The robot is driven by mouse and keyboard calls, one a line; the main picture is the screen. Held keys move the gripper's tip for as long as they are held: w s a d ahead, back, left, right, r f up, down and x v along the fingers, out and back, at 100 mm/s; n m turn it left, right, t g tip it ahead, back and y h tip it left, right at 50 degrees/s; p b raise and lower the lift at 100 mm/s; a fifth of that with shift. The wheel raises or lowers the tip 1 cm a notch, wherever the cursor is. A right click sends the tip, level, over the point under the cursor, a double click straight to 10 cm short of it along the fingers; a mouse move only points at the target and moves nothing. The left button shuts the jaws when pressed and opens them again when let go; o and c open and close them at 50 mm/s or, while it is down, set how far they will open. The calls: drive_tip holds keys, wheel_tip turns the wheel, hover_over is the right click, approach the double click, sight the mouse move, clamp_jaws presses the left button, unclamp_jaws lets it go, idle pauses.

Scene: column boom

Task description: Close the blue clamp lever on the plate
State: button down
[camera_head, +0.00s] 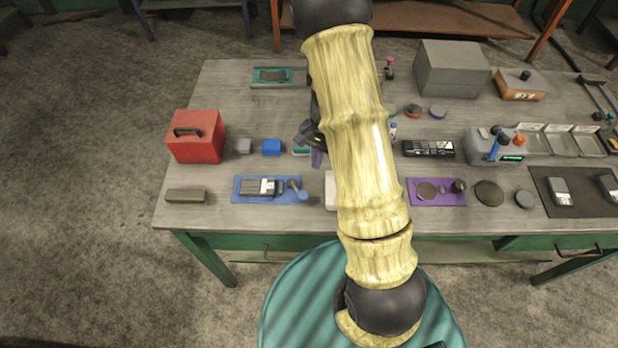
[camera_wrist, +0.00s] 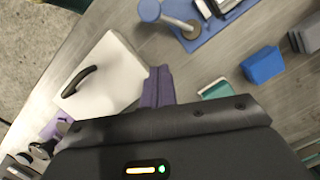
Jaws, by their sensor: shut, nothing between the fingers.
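The blue plate (camera_head: 237,196) lies near the table's front edge, left of my arm, and carries a dark and white block. Its clamp lever (camera_head: 302,195) has a blue knob at the plate's right end. In the wrist view the blue knob (camera_wrist: 150,10) is at the top, on a metal arm over the plate (camera_wrist: 213,39). My gripper (camera_head: 317,159) is behind and right of the plate, apart from the lever. Its purple fingers show in the wrist view (camera_wrist: 156,86), shut and empty. My arm hides part of the table's middle.
A white box (camera_wrist: 110,75) with a black handle stands close to my fingers, right of the plate. A blue block (camera_head: 271,147), a grey block (camera_head: 243,146) and a red box (camera_head: 196,137) stand behind and left of the plate. A purple plate (camera_head: 436,199) lies right of my arm.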

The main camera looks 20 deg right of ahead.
sight(297, 189)
drive_tip(key=x, duration=0.3)
drive_tip(key=shift+s, duration=0.1)
drive_tip(key=s+a, duration=0.1)
drive_tip(key=s+a+p, duration=0.1)
drive_tip(key=shift+s+a+f+p, duration=0.15)
drive_tip(key=shift+a+f+p, duration=0.1)
drive_tip(key=shift+p, duration=0.05)
drive_tip(key=shift+s+a+f, duration=0.15)
drive_tip(key=shift+s+a+m, duration=0.1)
drive_tip(key=shift+a+m, duration=0.1)
drive_tip(key=shift+m, duration=0.1)
